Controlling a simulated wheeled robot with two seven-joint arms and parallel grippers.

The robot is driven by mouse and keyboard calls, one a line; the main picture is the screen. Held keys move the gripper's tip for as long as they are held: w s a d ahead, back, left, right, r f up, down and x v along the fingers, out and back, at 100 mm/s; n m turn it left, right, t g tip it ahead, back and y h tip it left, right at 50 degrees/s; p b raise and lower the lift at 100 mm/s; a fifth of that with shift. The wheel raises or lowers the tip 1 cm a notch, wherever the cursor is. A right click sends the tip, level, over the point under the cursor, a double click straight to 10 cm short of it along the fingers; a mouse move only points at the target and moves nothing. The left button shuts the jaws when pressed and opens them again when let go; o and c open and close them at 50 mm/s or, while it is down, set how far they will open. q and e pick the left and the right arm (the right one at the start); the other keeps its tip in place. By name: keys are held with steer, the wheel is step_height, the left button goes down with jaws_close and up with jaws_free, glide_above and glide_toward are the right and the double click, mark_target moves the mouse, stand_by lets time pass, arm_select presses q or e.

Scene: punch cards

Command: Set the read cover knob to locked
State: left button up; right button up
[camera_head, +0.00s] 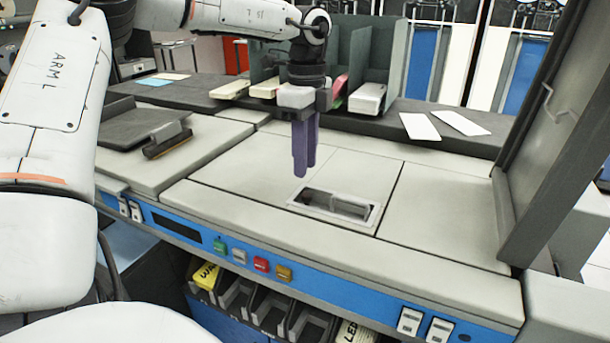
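A recessed panel with a pale metal rim (303,202) is set into the light grey top of the machine. A grey bar-like part (350,207), which may be the read cover knob, sits in the recess; its setting cannot be read. My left gripper (303,176) points down with purple fingers above the machine top, just behind and left of the recess in the picture. It appears apart from the surface. The fingers overlap in this view, so any gap between them is unclear. My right gripper is not in view.
A raised dark cover or frame (545,130) stands at the right. Coloured buttons (261,264) and switches line the blue front strip (330,290). Card bins with card stacks (367,98) stand behind on a dark shelf. A dark flat tray (140,128) lies left. The cover top around the recess is bare.

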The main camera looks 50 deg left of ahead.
arm_select(q)
steer(key=shift+a+r, duration=0.1)
steer(key=shift+r, duration=2.15)
